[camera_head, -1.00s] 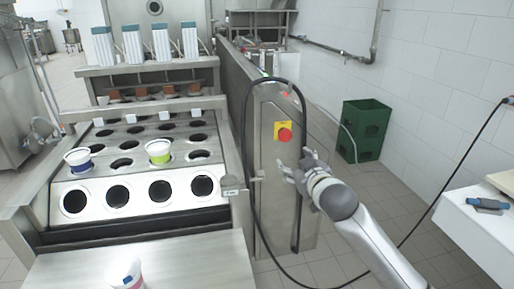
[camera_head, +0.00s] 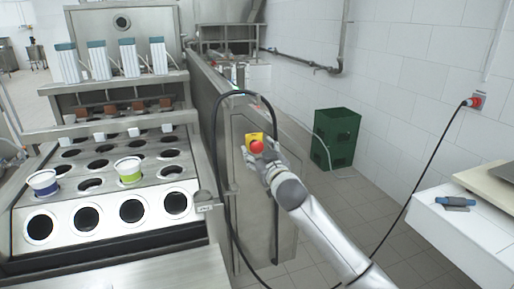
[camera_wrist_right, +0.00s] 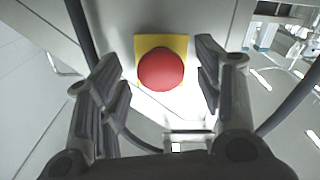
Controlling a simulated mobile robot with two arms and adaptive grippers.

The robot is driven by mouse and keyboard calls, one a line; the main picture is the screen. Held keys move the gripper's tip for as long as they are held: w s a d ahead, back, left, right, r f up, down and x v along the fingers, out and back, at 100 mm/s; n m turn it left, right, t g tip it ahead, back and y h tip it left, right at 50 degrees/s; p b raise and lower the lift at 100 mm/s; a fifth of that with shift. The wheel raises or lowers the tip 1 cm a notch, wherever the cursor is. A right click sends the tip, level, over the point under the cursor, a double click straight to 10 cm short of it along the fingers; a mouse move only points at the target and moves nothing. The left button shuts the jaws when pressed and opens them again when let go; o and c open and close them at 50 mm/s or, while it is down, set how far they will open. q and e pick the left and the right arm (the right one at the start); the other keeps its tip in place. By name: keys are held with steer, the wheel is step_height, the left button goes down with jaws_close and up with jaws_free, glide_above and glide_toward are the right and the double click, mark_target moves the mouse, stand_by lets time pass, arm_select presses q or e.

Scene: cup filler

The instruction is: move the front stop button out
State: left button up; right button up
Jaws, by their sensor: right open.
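The front stop button (camera_head: 257,146) is a red mushroom knob on a yellow square plate (camera_head: 250,138), mounted on the end panel of the steel machine. In the right wrist view the red button (camera_wrist_right: 162,69) sits between my fingers, in front of its yellow plate (camera_wrist_right: 179,41). My right gripper (camera_head: 259,163) is open right at the button, just below it in the head view. In the wrist view its two fingers (camera_wrist_right: 160,85) stand left and right of the button with gaps on both sides. My left gripper is not in view.
A black cable (camera_head: 216,150) loops around the panel edge near the button. A green crate (camera_head: 335,138) stands on the floor by the wall. A white table (camera_head: 462,225) is at right. The cup plate (camera_head: 105,180) with two cups is at left.

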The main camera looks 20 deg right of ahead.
steer(key=shift+w, duration=1.1)
